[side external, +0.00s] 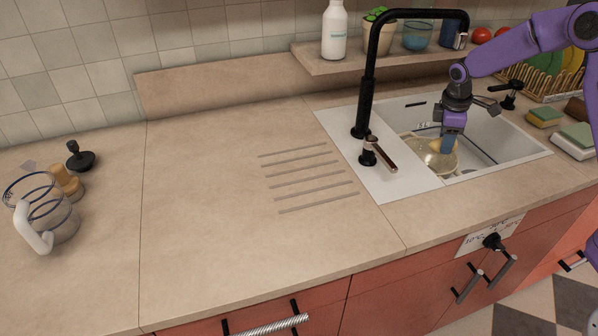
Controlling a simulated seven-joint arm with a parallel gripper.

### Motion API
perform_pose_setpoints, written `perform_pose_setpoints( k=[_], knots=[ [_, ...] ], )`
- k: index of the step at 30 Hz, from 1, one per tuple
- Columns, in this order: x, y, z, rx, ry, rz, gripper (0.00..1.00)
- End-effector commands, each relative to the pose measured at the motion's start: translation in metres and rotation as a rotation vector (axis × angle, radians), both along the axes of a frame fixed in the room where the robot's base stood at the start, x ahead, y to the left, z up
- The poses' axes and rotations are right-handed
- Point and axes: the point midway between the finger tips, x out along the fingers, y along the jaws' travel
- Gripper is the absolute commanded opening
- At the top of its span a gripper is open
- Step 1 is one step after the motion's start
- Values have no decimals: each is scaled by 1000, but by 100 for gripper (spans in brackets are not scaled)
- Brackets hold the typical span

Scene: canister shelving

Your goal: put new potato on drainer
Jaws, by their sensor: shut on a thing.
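My gripper (449,146) points down into the sink, over a pale yellowish bowl (424,157) or strainer. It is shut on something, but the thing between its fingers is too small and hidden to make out. I cannot pick out a new potato clearly in this view. The drainer appears as several parallel grooves (310,179) in the beige worktop, left of the sink. The grooves are bare, and my gripper is well to the right of them.
A tall black faucet (367,85) stands between the grooves and my gripper. The white sink (395,185) has a brown-handled lever (383,152). Sponges (544,117) and a dish rack (540,88) are at the right. A glass jug (62,222) stands far left. The worktop's middle is clear.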

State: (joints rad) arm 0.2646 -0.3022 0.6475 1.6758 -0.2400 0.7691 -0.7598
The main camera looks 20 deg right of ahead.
Motion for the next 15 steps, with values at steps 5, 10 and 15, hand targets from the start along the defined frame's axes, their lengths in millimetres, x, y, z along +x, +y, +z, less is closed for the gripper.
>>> perform_pose_setpoints(
  k=[5,10,15],
  knots=[
    [-31,18,15,-2,-4,-231,11],
    [-59,32,25,-4,-8,-424,11],
    [-82,47,35,-4,-10,-558,11]
  ],
)
